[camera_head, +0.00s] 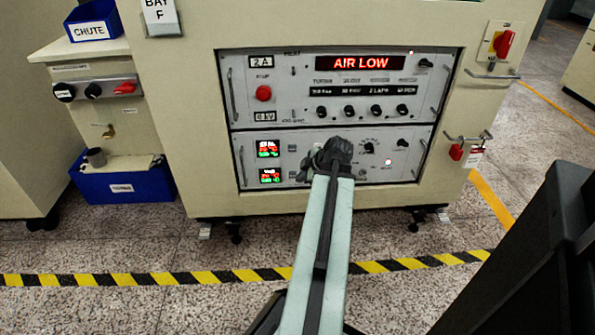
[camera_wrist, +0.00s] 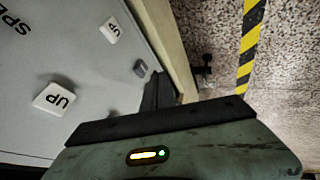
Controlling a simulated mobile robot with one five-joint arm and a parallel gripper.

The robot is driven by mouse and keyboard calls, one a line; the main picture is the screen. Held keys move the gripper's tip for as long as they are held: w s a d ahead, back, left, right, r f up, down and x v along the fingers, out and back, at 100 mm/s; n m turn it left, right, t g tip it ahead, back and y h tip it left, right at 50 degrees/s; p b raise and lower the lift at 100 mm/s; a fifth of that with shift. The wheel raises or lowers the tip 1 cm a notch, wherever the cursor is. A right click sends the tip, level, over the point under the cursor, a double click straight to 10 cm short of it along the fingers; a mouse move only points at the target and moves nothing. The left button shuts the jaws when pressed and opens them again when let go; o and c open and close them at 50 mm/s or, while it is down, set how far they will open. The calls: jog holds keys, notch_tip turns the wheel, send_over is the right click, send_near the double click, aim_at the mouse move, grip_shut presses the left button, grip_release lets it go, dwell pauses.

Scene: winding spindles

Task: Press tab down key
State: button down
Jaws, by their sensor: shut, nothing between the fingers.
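My gripper (camera_head: 333,152) is in front of the lower grey control panel (camera_head: 400,177), and its dark fingers are together and empty. In the wrist view my gripper's dark fingertips (camera_wrist: 158,92) are close to the panel's edge, just beside a small grey knob-like piece (camera_wrist: 141,68). A white key marked UP (camera_wrist: 53,98) lies to the left. A second white key (camera_wrist: 112,30) sits higher up; its marking is turned and I cannot read it surely. I cannot tell whether the fingers touch the panel. In the head view my gripper hides part of the panel middle.
The upper panel shows a red AIR LOW display (camera_head: 361,63) and a red stop button (camera_head: 263,93). Red and green readouts (camera_head: 268,148) are at the lower left. A blue bin (camera_head: 125,185) stands at left. Yellow-black tape (camera_head: 205,278) crosses the open floor.

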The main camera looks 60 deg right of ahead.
jog(key=p+v, duration=0.2)
jog(key=v, duration=0.3)
jog(key=shift+s, duration=0.1)
jog(key=shift+a, duration=0.1)
dwell(0.4)
